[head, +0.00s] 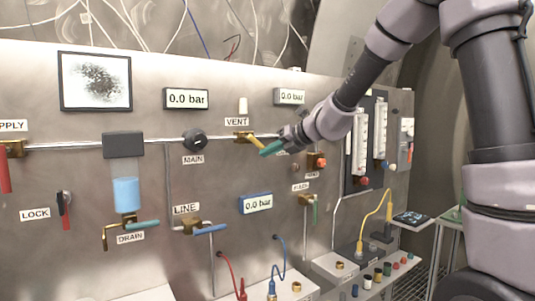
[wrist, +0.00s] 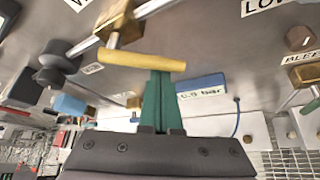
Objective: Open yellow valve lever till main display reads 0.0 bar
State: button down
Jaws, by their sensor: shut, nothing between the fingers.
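The yellow valve lever (head: 254,141) sits on a brass valve (head: 241,135) under the VENT label and slants down to the right in the head view. In the wrist view the yellow lever (wrist: 125,58) lies across the picture just beyond my fingertips. My gripper (head: 272,148) has green fingers, shut and empty, at the lever's lower right end. The fingertips (wrist: 160,75) look close against the lever; I cannot tell if they touch. The display above the MAIN knob (head: 186,99) reads 0.0 bar.
The MAIN knob (head: 194,140) is left of the valve.

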jog(key=shift+w+d+r+n+t+h, duration=0.2)
jog(key=shift+r+n+t+h, duration=0.15)
jog(key=shift+r+n+h, duration=0.25)
jog(key=shift+w+d+r+n+t+h, duration=0.1)
jog(key=shift+d+r+n+t+h, duration=0.15)
jog(key=shift+r+n+h, duration=0.35)
jog(key=shift+w+d+r+n+t+h, duration=0.15)
jog(key=shift+r+n+t+h, duration=0.25)
jog(key=shift+n+h, duration=0.3)
jog(key=shift+f, duration=0.15)
